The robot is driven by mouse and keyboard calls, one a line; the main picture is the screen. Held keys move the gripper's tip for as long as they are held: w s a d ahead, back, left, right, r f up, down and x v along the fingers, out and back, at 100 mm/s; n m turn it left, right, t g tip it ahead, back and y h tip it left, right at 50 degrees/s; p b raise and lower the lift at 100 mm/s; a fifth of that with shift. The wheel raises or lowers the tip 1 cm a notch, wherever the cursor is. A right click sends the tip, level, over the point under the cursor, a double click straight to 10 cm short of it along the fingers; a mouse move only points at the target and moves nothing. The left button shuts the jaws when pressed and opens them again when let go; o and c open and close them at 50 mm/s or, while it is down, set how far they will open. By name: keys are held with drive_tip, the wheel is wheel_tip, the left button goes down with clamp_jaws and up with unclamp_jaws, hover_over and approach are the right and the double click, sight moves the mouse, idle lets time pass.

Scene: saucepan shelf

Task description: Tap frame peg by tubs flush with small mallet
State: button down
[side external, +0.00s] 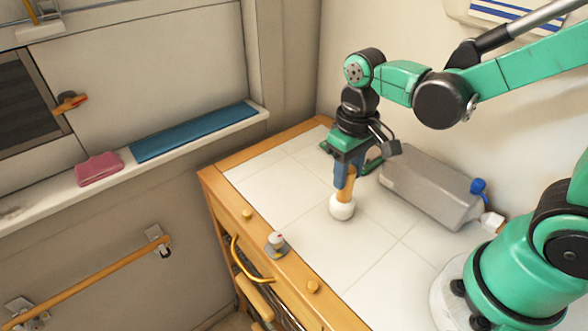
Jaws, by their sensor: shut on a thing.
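My gripper (343,184) is above the white tiled worktop, its blue fingers shut on the small mallet. The mallet hangs down with its wooden handle in the fingers and its rounded white head (342,208) lowest, at or just above the tiles; I cannot tell whether it touches. Two round wooden pegs show on the worktop's wooden frame: one nearer the far corner (247,213) and one nearer the front (312,287). Both appear to stand a little proud. No tubs are recognisable, so I cannot tell which peg is by them.
A small grey-and-white fitting (276,243) sits on the frame between the pegs. A grey jug (430,186) with a blue cap lies by the wall, right of the mallet. A yellow rail (246,264) runs below the frame. The tiles between mallet and frame are clear.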

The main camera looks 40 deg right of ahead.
drive_tip(key=shift+r, duration=3)
drive_tip(key=c, duration=1.1)
unclamp_jaws()
drive_tip(key=shift+c, duration=0.2)
clamp_jaws()
drive_tip(key=w+a+r+n, duration=0.4)
drive_tip(key=w+a, duration=0.6)
drive_tip(key=a, duration=0.3)
drive_tip(key=shift+a+f, duration=0.15)
drive_tip(key=shift+f, duration=1.2)
drive_tip(key=shift+a+f, duration=0.1)
drive_tip(key=shift+f, duration=1.25)
